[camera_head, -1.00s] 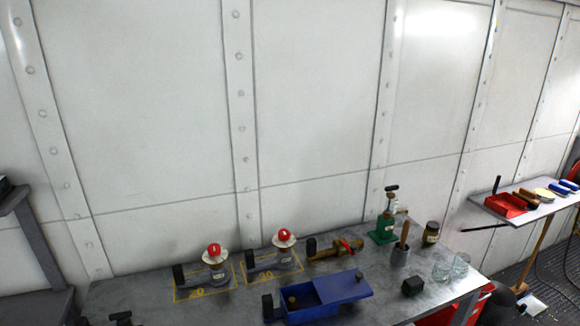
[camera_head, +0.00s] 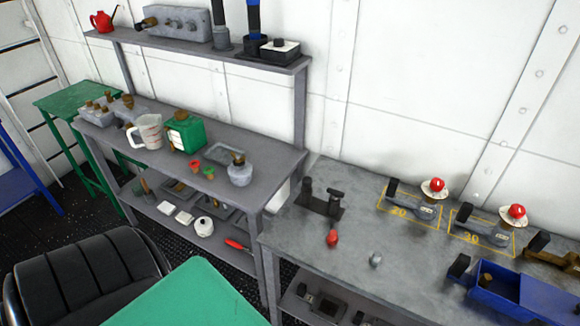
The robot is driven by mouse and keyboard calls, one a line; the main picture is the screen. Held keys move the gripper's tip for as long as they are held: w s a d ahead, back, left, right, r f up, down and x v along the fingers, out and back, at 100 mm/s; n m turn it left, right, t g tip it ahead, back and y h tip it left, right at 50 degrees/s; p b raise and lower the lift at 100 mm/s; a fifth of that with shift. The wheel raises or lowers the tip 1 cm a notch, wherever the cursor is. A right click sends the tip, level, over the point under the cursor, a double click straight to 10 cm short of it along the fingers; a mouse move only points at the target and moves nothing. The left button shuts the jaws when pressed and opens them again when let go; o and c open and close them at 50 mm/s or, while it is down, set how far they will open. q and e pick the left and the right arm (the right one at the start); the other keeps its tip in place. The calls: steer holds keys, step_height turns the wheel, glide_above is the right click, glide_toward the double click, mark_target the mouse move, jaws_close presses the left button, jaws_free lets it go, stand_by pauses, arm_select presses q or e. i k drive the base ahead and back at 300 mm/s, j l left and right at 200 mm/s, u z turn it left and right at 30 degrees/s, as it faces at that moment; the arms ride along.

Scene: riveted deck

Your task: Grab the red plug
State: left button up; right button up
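A small red plug-like piece (camera_head: 196,167) stands on the middle shelf of the grey rack, beside a similar small green piece (camera_head: 209,172). A red rounded, bulb-like object (camera_head: 333,238) lies on the grey metal table, in front of a black stand; I cannot tell for sure which of the two red things is the plug. Neither of my grippers shows in the head view.
The grey rack (camera_head: 285,155) holds a measuring jug (camera_head: 148,131), a green box (camera_head: 184,132) and a grey jar (camera_head: 240,172). On the table (camera_head: 300,240) are a small grey piece (camera_head: 375,260), red-topped devices (camera_head: 433,188) and a blue box (camera_head: 495,290). A black chair (camera_head: 85,275) and green tabletop (camera_head: 190,295) are nearest.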

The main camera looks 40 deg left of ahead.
mark_target(332, 238)
steer(key=u, duration=0.95)
steer(key=i+z, duration=0.2)
steer(key=z, duration=0.25)
